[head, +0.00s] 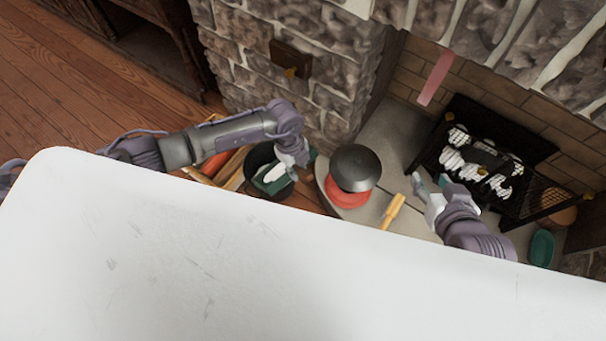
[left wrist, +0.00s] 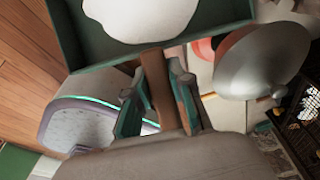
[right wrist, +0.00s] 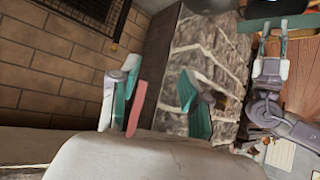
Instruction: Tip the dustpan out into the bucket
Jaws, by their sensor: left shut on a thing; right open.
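The green dustpan (head: 270,186) is in my left gripper (head: 300,162), over the dark bucket (head: 260,156) in the head view. In the left wrist view the gripper's fingers (left wrist: 158,98) are shut around the brown handle (left wrist: 156,75). A white heap (left wrist: 140,15) lies in the pan (left wrist: 75,45). The dustpan also shows at the top of the right wrist view (right wrist: 280,22). The pan hides much of the bucket's opening. My right gripper (head: 429,183) is open and empty beside the fireplace grate; its spread fingers show in the right wrist view (right wrist: 160,103).
A dark kettle-like lid (head: 355,167) and a red round thing (head: 347,196) stand right of the bucket. A yellow-handled tool (head: 393,210) lies on the hearth. The black grate (head: 485,160) is further right. A white surface (head: 200,260) fills the foreground.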

